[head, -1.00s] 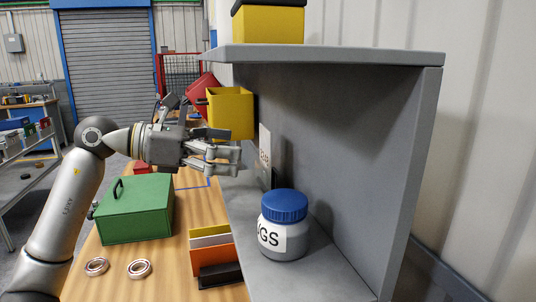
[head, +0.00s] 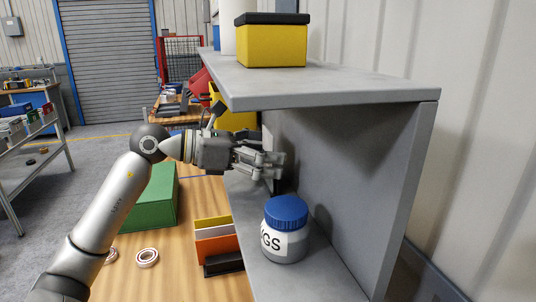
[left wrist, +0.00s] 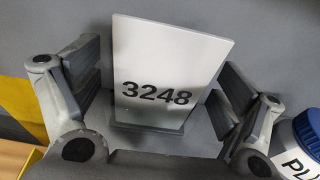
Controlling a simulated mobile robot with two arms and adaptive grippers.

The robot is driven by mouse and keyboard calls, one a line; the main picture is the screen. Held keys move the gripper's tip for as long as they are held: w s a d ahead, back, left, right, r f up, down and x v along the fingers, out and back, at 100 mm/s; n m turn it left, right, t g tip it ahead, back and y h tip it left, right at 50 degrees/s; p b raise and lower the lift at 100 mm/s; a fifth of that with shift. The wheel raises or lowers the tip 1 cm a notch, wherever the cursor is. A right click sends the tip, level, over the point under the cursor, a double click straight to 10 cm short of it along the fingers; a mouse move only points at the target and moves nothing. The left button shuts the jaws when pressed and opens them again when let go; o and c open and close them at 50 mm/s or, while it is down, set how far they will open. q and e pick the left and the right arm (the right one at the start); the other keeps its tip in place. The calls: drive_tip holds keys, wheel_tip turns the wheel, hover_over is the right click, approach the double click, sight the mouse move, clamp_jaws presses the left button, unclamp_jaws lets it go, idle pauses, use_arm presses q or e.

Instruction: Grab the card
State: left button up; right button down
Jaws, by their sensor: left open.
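A white card (left wrist: 165,75) printed with 3248 stands upright, leaning slightly in the picture, in a grey base (left wrist: 150,128) in the left wrist view. My left gripper (head: 276,166) is open inside the shelf in the head view, where it mostly hides the card. In the left wrist view, the fingers of my left gripper (left wrist: 160,65) are spread on the left and right of the card, with a gap visible on each side. No grip on the card shows. My right gripper is not in view.
A jar with a blue lid (head: 286,212) stands on the grey shelf (head: 330,280), close in front of my left gripper. The upper shelf board (head: 330,88) carries a yellow box (head: 272,46). A green box (head: 150,205) and a colored file holder (head: 216,238) are on the wooden table.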

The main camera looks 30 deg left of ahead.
use_arm(q)
drive_tip(key=c, duration=0.9)
